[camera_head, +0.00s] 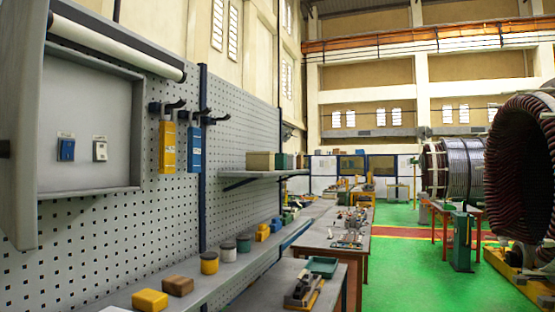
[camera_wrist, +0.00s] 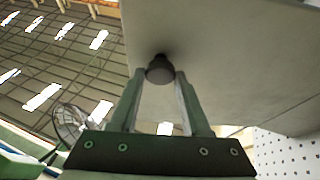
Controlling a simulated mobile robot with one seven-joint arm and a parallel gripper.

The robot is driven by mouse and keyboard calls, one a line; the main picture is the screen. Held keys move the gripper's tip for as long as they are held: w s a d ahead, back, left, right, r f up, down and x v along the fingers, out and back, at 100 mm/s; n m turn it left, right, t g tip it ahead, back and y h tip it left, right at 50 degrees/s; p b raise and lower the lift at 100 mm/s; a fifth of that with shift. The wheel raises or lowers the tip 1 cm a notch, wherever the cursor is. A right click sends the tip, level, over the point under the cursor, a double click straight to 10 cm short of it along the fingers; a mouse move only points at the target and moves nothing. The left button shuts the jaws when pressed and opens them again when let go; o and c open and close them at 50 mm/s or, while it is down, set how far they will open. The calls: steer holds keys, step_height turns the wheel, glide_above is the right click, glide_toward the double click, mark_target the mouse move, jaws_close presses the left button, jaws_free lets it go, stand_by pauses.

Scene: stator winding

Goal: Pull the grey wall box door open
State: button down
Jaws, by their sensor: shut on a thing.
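The grey wall box (camera_head: 90,191) is on the perforated wall panel at the left of the head view. Its grey door (camera_head: 20,125) stands swung out at the box's left side, so the inside shows. A blue switch (camera_head: 66,149) and a white switch (camera_head: 100,150) are on the back wall inside. In the wrist view the door (camera_wrist: 225,50) fills the upper right. My gripper (camera_wrist: 161,76) has its two fingers on either side of the dark round door knob (camera_wrist: 160,66), shut on it. The gripper is not in the head view.
A white roll (camera_head: 120,40) runs along above the box. Yellow (camera_head: 167,147) and blue (camera_head: 194,149) tools hang right of it. A shelf (camera_head: 215,275) below carries yellow blocks and small pots. Green floor (camera_head: 405,265) is open at the right.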

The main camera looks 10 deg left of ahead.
steer(key=shift+r, duration=0.1)
steer(key=shift+c, duration=1.9)
jaws_free()
steer(key=shift+w, duration=0.1)
